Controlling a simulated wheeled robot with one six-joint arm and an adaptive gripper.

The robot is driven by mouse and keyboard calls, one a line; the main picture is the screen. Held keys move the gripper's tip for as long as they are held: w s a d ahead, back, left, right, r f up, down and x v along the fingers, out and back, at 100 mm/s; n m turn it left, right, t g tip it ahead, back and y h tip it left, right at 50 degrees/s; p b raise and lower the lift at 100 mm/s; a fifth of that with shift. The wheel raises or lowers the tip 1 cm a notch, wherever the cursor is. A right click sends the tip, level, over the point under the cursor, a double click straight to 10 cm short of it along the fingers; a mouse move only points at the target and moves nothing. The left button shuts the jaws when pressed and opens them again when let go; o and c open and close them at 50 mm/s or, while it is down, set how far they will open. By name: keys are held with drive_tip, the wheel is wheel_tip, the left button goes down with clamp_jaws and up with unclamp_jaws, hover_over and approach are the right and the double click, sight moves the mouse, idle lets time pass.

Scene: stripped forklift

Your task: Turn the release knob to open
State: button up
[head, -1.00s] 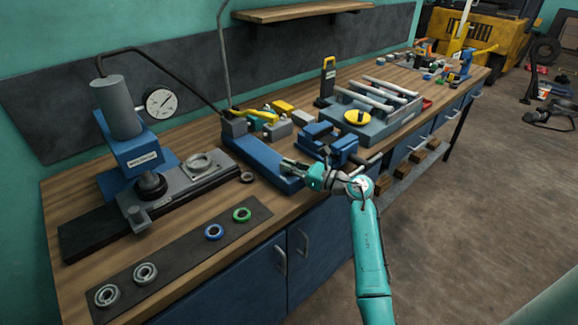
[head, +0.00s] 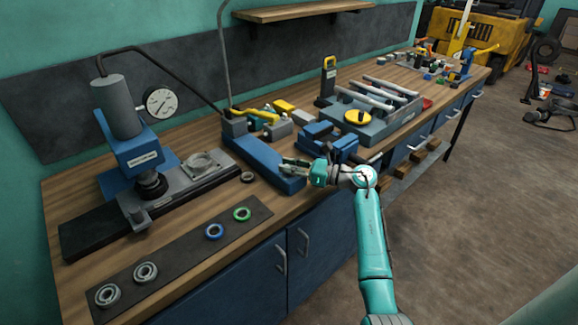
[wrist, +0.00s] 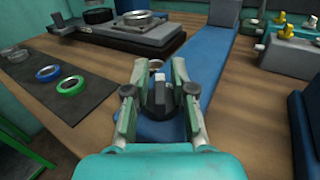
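The blue hand pump (head: 262,165) lies on the bench, with its long body running toward the bench's front edge. In the wrist view its blue body (wrist: 208,62) runs away from my gripper. A dark knob with a lighter grey top (wrist: 160,96), which looks like the release knob, stands between my fingers. My gripper (wrist: 158,66) is open, with one finger on each side of the knob; I cannot tell whether they touch it. In the head view my gripper (head: 288,163) is over the pump's near end and hides the knob.
The press (head: 135,150) with a gauge (head: 160,102) stands at the left. A dark mat (head: 185,255) holds several rings and bearings. A blue vise-like block (head: 335,145) sits close to the right of my gripper. A grey tray (head: 375,128) with bars stands behind it.

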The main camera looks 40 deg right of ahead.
idle(0.3)
drive_tip(key=v, duration=1.2)
